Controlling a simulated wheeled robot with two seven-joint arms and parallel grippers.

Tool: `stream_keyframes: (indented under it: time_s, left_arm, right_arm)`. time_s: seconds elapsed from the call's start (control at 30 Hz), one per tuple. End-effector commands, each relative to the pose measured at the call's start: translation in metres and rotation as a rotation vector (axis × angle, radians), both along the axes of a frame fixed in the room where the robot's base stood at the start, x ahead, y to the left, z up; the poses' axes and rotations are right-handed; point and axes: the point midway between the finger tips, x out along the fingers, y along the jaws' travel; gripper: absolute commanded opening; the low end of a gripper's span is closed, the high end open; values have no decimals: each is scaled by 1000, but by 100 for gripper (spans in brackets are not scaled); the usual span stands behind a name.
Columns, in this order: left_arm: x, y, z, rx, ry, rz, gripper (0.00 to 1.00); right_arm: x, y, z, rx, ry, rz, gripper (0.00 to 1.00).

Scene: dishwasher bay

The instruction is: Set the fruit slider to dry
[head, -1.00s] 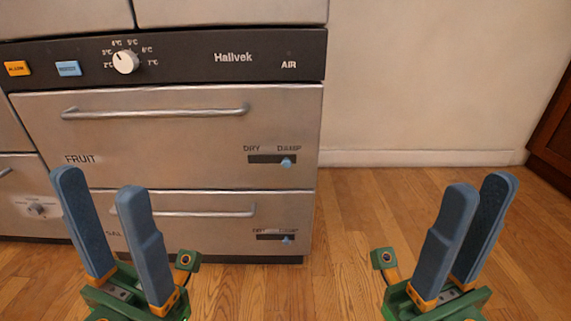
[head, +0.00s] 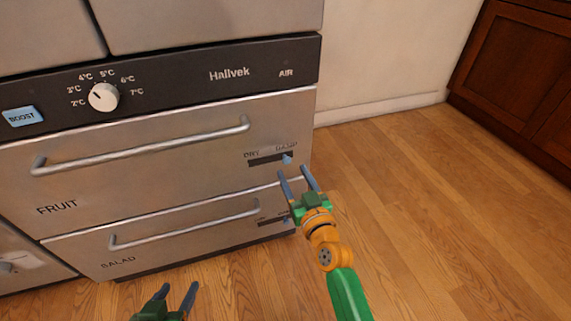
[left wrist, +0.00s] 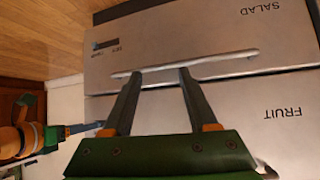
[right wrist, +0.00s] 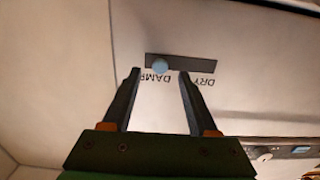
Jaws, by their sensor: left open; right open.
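The fruit slider's blue knob (head: 287,160) sits at the DAMP end, the right end, of its dark slot (head: 262,159) on the FRUIT drawer (head: 150,180). My right gripper (head: 294,171) is open and empty just below and in front of the knob. In the right wrist view the knob (right wrist: 160,66) appears between the fingertips (right wrist: 159,72); I cannot tell whether they touch it. The DRY label is at the slot's other end. My left gripper (head: 179,287) is open and empty, low in front of the SALAD drawer.
The SALAD drawer (head: 130,249) below has a bar handle (head: 185,223) and its own slider (head: 286,220), partly hidden by my right gripper. Above are a white temperature dial (head: 103,97) and a BOOST button (head: 22,116). Open floor (head: 420,200) lies to the right, before a brown cabinet (head: 520,75).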

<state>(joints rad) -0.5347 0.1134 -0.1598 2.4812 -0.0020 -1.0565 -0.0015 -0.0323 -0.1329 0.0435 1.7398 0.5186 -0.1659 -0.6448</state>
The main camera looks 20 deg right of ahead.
Motion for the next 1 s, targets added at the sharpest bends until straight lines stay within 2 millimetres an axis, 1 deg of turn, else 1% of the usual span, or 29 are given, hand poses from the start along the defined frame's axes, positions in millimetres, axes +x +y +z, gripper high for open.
stream_keyframes:
  time_s: [0.1,0.2,0.3,0.4,0.57,0.8,0.83,0.87,0.9,0.97,1.0]
  left_arm:
    - [21,-8,23,-30,-162,-12,59]
    - [34,-13,45,-56,-291,-21,59]
    - [42,-17,65,-77,-399,-29,59]
    - [46,-20,81,-93,-479,-35,59]
    - [49,-23,94,-107,-544,-39,59]
    - [49,-23,96,-108,-551,-39,59]
    - [49,-23,96,-108,-551,-39,59]
    - [49,-23,96,-108,-551,-39,59]
    - [49,-23,96,-108,-551,-39,59]
    - [49,-23,96,-108,-550,-39,59]
    - [49,-23,96,-108,-550,-39,59]
  right_arm:
    - [13,0,-2,2,-3,-1,60]
    - [23,1,-1,1,-3,0,60]
    - [31,1,-1,1,-3,-2,60]
    - [36,1,0,1,-3,-1,60]
    - [41,2,1,0,-3,0,60]
    - [41,2,1,0,-3,0,60]
    - [41,2,1,0,-3,0,57]
    - [41,2,1,0,-3,0,49]
    - [41,1,1,0,-3,0,38]
    - [41,1,1,0,-3,-1,22]
    - [41,1,1,0,-3,-1,11]
